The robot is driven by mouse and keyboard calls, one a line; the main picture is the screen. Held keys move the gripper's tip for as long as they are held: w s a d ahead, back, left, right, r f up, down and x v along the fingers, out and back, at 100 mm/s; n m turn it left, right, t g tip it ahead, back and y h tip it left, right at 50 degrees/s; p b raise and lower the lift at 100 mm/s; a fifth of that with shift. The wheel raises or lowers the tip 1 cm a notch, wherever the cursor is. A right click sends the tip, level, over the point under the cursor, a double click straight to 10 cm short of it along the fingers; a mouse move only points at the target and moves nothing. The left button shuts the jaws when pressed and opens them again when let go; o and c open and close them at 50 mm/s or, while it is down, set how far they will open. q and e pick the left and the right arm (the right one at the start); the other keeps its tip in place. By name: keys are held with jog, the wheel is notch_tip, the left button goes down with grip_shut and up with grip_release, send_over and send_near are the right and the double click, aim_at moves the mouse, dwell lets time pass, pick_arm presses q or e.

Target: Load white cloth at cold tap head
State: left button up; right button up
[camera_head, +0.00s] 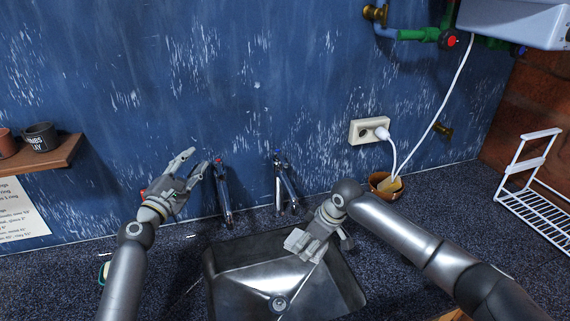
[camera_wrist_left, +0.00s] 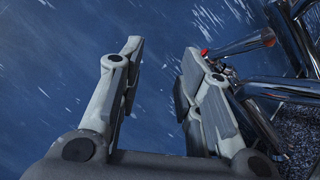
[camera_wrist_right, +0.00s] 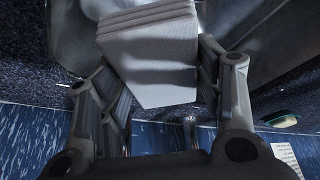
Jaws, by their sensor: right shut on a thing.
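The white cloth (camera_wrist_right: 155,60) is a folded, layered block in my right gripper (camera_wrist_right: 160,75). In the head view my right gripper (camera_head: 318,232) holds the cloth (camera_head: 302,244) over the right part of the sink, below the cold tap. The cold tap (camera_head: 286,184), with a blue mark on its head (camera_head: 277,153), stands behind the sink, to the right of the red-marked tap (camera_head: 224,192). My left gripper (camera_head: 197,160) is open and empty, beside the red-marked tap's head. In the left wrist view its fingers (camera_wrist_left: 160,50) are apart.
The metal sink (camera_head: 235,290) lies in the dark speckled counter. A wall socket with a plug (camera_head: 368,130) and a brown pot (camera_head: 386,185) are right of the taps. A white wire rack (camera_head: 535,195) stands far right. A shelf with pots (camera_head: 40,155) is at left.

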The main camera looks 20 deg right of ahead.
pick_arm(q)
jog(key=s+d+r+m+g+h, duration=0.1)
jog(key=s+d+r+h, duration=0.25)
jog(key=d+r, duration=0.55)
jog(key=m+g, duration=1)
jog(key=m, duration=0.2)
send_near(285, 161)
jog(key=shift+f+x, duration=0.15)
jog(key=shift+x, duration=2.35)
jog(key=shift+f+x, duration=0.15)
jog(key=shift+x, duration=2.35)
jog(key=shift+s, duration=0.1)
grip_shut()
